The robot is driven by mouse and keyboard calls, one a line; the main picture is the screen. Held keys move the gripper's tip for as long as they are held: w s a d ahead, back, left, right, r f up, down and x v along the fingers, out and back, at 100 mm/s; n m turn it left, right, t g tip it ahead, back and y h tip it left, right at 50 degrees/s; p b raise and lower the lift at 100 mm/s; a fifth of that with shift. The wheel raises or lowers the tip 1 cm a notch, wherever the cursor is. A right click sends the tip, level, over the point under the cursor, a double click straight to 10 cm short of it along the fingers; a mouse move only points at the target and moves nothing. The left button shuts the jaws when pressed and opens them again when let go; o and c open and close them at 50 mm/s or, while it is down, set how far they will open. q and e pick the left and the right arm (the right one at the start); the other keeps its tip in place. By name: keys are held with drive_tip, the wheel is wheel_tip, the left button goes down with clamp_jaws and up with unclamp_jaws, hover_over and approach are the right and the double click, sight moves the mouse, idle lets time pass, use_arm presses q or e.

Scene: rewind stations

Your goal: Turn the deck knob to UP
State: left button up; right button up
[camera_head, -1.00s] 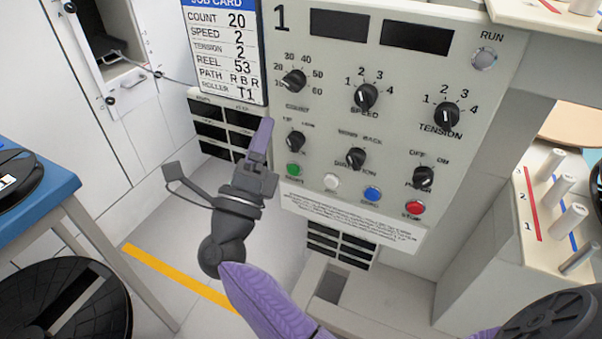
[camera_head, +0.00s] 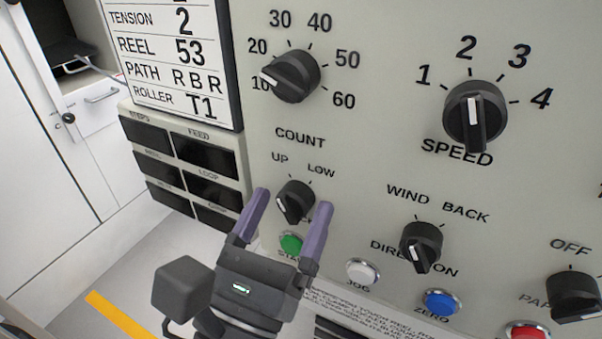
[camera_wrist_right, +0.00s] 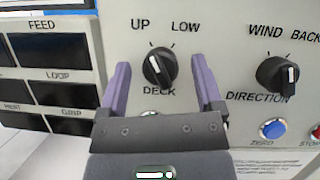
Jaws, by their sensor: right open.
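The deck knob (camera_head: 295,202) is a black round knob with a ridge and a white mark, below the labels UP and LOW on the grey panel. In the wrist view the gripper (camera_wrist_right: 160,68) also straddles the knob, which is not gripped. The DECK label is partly hidden in the head view. My left gripper is not in view.
The direction knob (camera_head: 421,247) is to the right, the count knob (camera_head: 290,76) above and the speed knob (camera_head: 475,116) up right. White (camera_head: 362,271) and blue (camera_head: 441,302) buttons lie right. Dark display slots (camera_head: 205,153) are left.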

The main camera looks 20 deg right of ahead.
drive_tip(key=shift+d, duration=0.1)
clamp_jaws()
drive_tip(key=shift+r+n+p, duration=0.2)
drive_tip(key=shift+n+p, duration=0.4)
drive_tip(key=shift+p, duration=0.05)
drive_tip(key=shift+f+t, duration=0.2)
drive_tip(key=shift+t, duration=0.1)
unclamp_jaws()
